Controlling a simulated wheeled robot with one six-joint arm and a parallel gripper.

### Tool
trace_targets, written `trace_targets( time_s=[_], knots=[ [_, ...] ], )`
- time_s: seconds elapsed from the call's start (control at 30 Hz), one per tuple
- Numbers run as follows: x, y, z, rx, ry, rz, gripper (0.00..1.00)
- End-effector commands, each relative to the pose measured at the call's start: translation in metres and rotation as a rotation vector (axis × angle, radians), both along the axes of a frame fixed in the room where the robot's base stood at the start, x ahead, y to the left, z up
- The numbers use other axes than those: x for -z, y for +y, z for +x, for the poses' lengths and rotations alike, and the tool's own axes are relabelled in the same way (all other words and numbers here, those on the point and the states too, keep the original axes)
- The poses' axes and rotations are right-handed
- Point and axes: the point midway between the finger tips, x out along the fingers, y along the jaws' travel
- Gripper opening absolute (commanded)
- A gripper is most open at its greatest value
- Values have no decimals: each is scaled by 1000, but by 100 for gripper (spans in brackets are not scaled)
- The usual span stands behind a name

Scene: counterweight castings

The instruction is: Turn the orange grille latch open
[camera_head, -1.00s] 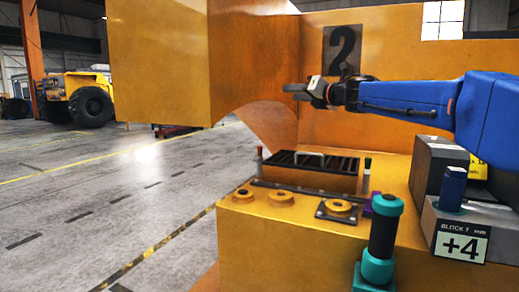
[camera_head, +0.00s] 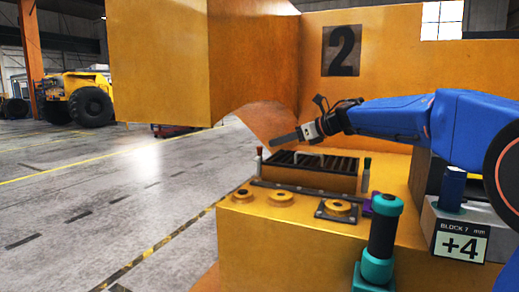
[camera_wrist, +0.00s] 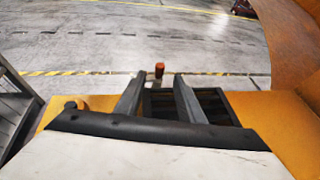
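The black-slatted grille (camera_head: 335,165) sits in an orange frame on the orange casting. A small post with a red-orange top (camera_head: 258,152) stands at the grille's left end; it looks like the latch, and its turn position is too small to tell. In the wrist view this red-orange top (camera_wrist: 159,70) appears between and just beyond the fingertips. My gripper (camera_head: 284,139) is above the grille's left part, right of and a little higher than the post. In the wrist view my gripper (camera_wrist: 158,80) has its fingers apart with nothing held. The grille is partly hidden there by a finger.
A pale handle (camera_head: 308,155) rises from the grille. Teal cylinder (camera_head: 383,230), round orange bosses (camera_head: 280,198) and a "+4" block (camera_head: 461,243) are in front. A large orange overhang (camera_head: 160,65) hangs at upper left.

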Motion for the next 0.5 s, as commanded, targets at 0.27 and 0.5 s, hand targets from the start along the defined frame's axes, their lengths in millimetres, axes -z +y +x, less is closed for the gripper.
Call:
trace_targets(
  time_s=[0.27, 0.5],
  knots=[
    [20, 41, 24, -1, 2, 0, 35],
    [34, 68, 41, -1, 2, 0, 35]
  ],
)
